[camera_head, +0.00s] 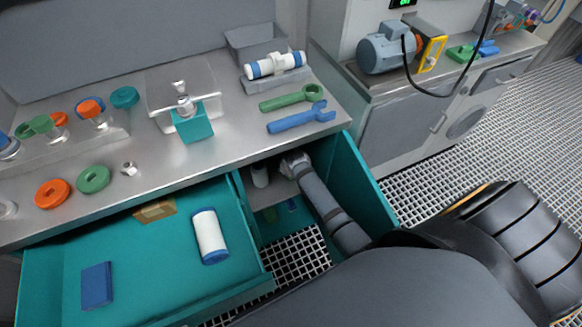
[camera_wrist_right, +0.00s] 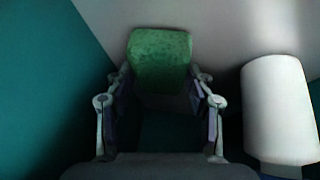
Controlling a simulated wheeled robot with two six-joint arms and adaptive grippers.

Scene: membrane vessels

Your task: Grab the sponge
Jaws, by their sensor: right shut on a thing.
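A green sponge (camera_wrist_right: 160,58) with a rough, mottled surface is between the two fingers of my right gripper (camera_wrist_right: 161,80) in the right wrist view. The fingers are shut on its near part, and its far part stands out beyond the fingertips. In the head view my right arm reaches down into the open cabinet under the counter, with the right gripper (camera_head: 293,162) at the upper end of the opening. The sponge cannot be made out there. My left gripper is not in view.
A white cylinder (camera_wrist_right: 280,110) stands close to the right of the gripper; it also shows in the cabinet in the head view (camera_head: 259,175). The teal cabinet door (camera_head: 358,190) is open on the right. A teal drawer (camera_head: 140,265) is pulled out on the left.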

